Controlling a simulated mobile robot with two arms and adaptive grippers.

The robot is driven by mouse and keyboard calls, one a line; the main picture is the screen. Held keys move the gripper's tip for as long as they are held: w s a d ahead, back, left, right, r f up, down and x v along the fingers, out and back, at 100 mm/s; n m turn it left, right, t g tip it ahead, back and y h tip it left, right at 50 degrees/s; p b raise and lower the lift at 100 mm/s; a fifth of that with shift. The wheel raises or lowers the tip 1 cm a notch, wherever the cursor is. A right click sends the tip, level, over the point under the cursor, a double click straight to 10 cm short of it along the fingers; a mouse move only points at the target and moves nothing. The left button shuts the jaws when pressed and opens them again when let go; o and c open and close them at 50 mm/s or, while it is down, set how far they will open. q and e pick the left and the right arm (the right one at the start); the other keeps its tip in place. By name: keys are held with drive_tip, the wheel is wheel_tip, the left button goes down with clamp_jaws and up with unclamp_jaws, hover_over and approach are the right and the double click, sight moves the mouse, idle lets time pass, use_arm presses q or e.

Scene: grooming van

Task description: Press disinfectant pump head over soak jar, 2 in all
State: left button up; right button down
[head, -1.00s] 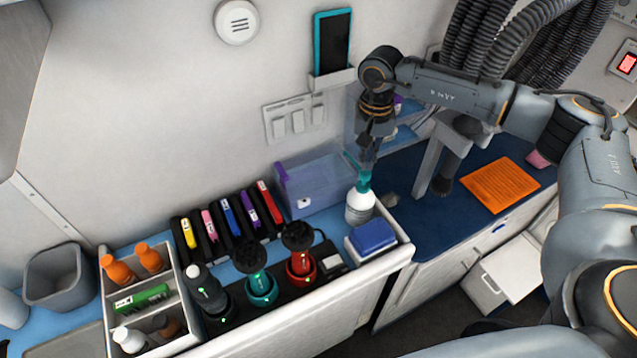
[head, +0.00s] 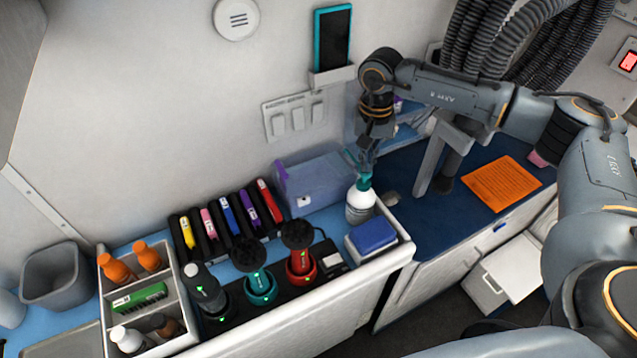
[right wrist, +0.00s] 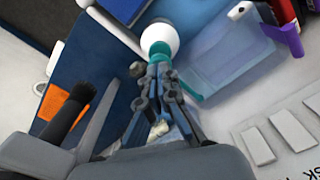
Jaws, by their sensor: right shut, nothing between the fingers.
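The disinfectant bottle (head: 360,209) is white with a grey label and a teal pump head (head: 363,183). It stands upright on the counter behind a blue block. A clear, purple-tinted tub with a lid (head: 318,187), which may be the soak jar, stands just left of it. My right gripper (head: 361,166) is shut and empty, pointing down at the top of the pump head. In the right wrist view its fingertips (right wrist: 158,62) overlap the teal pump head (right wrist: 159,48); whether they touch it I cannot tell. The tub (right wrist: 215,62) shows beside it. My left gripper is out of view.
A blue block (head: 372,235) sits in a white tray in front of the bottle. Clippers (head: 262,287), a row of coloured combs (head: 230,217) and a divided bottle caddy (head: 186,335) lie left. An orange sheet (head: 501,184) lies on the dark blue top.

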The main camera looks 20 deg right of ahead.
drive_tip(key=shift+s+f+b, duration=0.1)
drive_tip(key=shift+f+b, duration=0.75)
drive_tip(key=shift+f, duration=0.3)
drive_tip(key=shift+r+p, duration=0.85)
drive_tip(key=shift+r, duration=0.8)
drive_tip(key=shift+f, duration=0.15)
